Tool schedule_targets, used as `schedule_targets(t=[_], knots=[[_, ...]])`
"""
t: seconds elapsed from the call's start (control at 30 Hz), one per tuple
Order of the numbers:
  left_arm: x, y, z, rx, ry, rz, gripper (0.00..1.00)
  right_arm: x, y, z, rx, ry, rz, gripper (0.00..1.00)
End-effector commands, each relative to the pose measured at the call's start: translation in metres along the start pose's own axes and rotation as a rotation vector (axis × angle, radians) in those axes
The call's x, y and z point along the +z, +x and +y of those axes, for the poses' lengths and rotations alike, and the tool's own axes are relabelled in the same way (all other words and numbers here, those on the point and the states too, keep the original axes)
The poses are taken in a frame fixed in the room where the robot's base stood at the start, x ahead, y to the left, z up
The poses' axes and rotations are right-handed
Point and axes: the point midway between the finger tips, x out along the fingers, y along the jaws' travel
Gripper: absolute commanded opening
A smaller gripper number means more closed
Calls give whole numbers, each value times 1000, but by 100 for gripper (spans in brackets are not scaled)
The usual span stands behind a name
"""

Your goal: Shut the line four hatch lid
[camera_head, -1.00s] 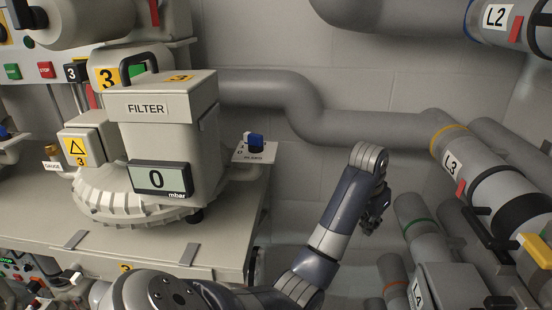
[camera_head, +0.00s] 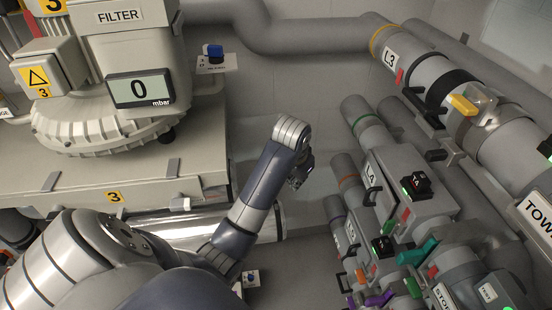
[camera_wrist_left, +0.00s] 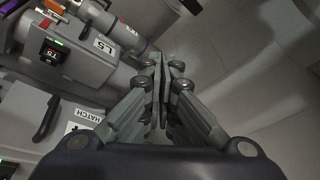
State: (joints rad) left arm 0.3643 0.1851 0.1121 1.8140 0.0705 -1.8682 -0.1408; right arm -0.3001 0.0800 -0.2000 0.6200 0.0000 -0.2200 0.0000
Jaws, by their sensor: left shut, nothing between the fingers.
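The line four pipe, labelled L4 (camera_head: 370,174), runs into a grey box (camera_head: 408,160) right of centre in the head view. A black handle shows beside the label. I cannot make out whether its hatch lid is open. In the left wrist view, a grey panel with a dark handle (camera_wrist_left: 42,118) and a HATCH label (camera_wrist_left: 88,115) is at the lower left; its line number is not readable. My left gripper (camera_head: 298,178) is left of the L4 box, apart from it. In the wrist view its fingers (camera_wrist_left: 162,62) are together and empty. My right gripper is not visible.
The L3 pipe (camera_head: 420,75) with a yellow handle runs along the upper right. The L5 unit (camera_wrist_left: 75,55) lies near the gripper in the wrist view. A filter housing (camera_head: 125,60) reading 0 mbar stands on a cabinet at left. Bare wall and floor lie behind my gripper.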

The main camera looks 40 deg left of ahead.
Motion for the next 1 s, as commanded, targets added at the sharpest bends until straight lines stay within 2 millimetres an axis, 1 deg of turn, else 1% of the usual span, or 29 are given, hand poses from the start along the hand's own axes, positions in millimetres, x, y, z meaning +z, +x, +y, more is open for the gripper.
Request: schedule_targets(t=[0.03, 0.2, 0.43, 0.8, 1.0], knots=[[10, 4, 5, -2, 8, -4, 0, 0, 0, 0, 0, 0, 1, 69], [38, 14, 18, -10, 30, -5, 0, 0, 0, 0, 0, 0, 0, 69], [78, 24, 38, -10, 61, -6, 0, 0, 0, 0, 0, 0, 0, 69], [143, 27, 72, 10, 103, -4, 0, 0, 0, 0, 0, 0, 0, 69], [173, 25, 89, 30, 116, -2, 0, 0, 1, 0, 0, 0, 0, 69]])
